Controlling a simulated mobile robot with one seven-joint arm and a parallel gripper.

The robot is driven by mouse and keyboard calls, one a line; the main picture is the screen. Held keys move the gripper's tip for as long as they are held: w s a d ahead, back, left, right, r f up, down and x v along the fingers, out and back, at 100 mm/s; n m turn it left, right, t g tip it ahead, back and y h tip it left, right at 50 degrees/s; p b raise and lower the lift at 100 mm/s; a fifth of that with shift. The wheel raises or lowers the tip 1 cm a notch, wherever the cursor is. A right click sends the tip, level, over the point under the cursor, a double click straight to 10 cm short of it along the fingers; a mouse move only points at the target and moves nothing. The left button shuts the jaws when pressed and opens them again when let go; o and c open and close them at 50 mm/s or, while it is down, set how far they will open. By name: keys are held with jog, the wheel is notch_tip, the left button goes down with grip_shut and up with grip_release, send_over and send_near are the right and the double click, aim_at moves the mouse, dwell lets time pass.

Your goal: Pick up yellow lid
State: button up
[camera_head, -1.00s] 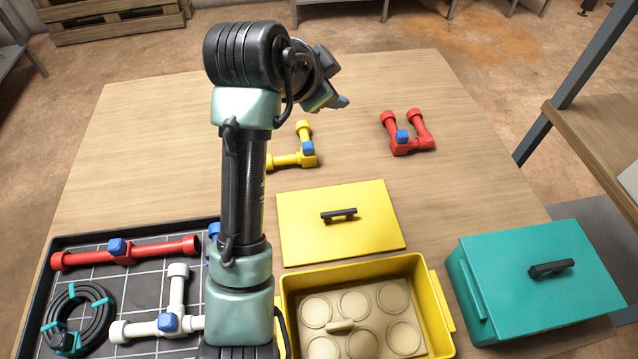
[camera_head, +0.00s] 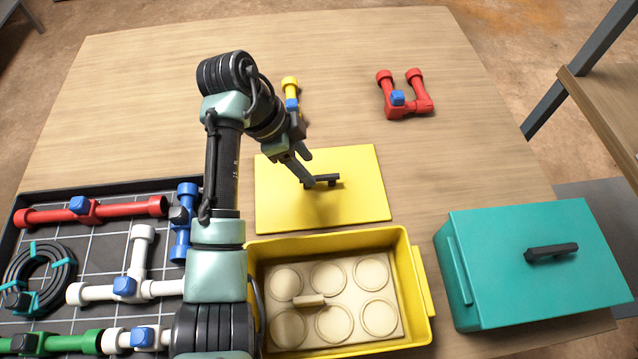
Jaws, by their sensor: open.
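The yellow lid (camera_head: 350,205) lies flat on the table behind the open yellow box. A black bar handle (camera_head: 322,181) stands up from its middle. My gripper (camera_head: 308,170) points down over the lid, with its fingertips at the left end of the handle. The jaws are open. I cannot tell whether the fingers straddle the handle or touch it. My arm covers the lid's upper left part.
The yellow box (camera_head: 418,290) holds a beige insert with round recesses. A teal lidded box (camera_head: 500,262) stands at right. A black tray (camera_head: 95,190) with pipes and a hose coil is at left. A red pipe piece (camera_head: 405,100) and a yellow one (camera_head: 291,88) lie behind the lid.

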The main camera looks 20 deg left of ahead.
aim_at(319, 182)
jog(key=x, duration=0.5)
jog(key=shift+a, duration=0.25)
grip_shut()
